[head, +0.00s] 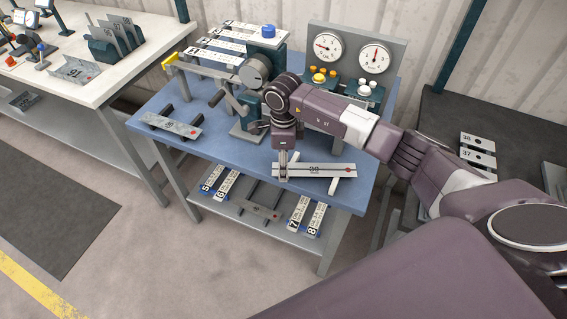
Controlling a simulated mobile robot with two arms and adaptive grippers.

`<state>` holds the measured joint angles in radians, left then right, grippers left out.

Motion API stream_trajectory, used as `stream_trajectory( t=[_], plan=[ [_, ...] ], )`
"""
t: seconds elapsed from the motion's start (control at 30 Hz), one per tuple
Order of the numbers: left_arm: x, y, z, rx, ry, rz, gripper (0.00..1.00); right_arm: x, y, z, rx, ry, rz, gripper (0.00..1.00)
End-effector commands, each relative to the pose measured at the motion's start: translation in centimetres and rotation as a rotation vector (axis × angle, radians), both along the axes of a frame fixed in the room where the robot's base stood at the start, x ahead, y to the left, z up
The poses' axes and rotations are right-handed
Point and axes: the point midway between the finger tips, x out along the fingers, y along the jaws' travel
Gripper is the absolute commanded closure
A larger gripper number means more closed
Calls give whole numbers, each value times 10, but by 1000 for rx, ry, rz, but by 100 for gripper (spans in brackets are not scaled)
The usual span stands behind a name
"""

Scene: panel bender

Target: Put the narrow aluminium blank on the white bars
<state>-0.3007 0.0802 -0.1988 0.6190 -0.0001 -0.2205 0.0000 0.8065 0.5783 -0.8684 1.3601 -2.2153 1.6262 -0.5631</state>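A narrow, bright metal blank (325,170) with a dark number and a red dot lies lengthwise at the front right of the blue table. It is over the white bars; one white bar (347,187) sticks out under its right part. From this angle I cannot tell whether the blank rests fully on them. My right gripper (284,169) points down at the blank's left end, with its fingers overlapping that end. The fingers are small and partly hidden by my wrist, so their grip is unclear. My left gripper is not in view.
Another blank (172,125) lies on dark bars at the table's left. A bending device (254,72) and a gauge panel (349,58) stand behind my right wrist. Numbered strips (306,215) lie on the lower shelf. A white bench (130,58) stands left, a dark table (440,120) right.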

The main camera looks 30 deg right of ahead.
Motion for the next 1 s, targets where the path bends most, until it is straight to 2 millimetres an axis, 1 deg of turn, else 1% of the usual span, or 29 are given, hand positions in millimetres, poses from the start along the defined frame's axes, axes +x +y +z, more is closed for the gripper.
stream_trajectory(
  t=[0.27, 0.37, 0.43, 0.57, 0.8, 0.9, 1.0],
  plan=[
    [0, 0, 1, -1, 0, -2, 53, 0, 0, 1, 0, 0, 0, 47],
    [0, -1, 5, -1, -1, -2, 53, 0, 0, 5, 0, 0, 0, 47],
    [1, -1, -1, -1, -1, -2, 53, 2, 0, 11, 0, -4, 0, 47],
    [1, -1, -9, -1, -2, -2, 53, 2, -1, 34, -1, -7, 1, 47],
    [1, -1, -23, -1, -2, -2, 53, 2, 0, 86, 0, -6, 1, 47],
    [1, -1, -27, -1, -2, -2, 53, 2, 0, 103, 0, -4, 0, 47],
    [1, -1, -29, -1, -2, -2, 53, 1, 0, 114, 1, -3, 0, 47]
  ],
)
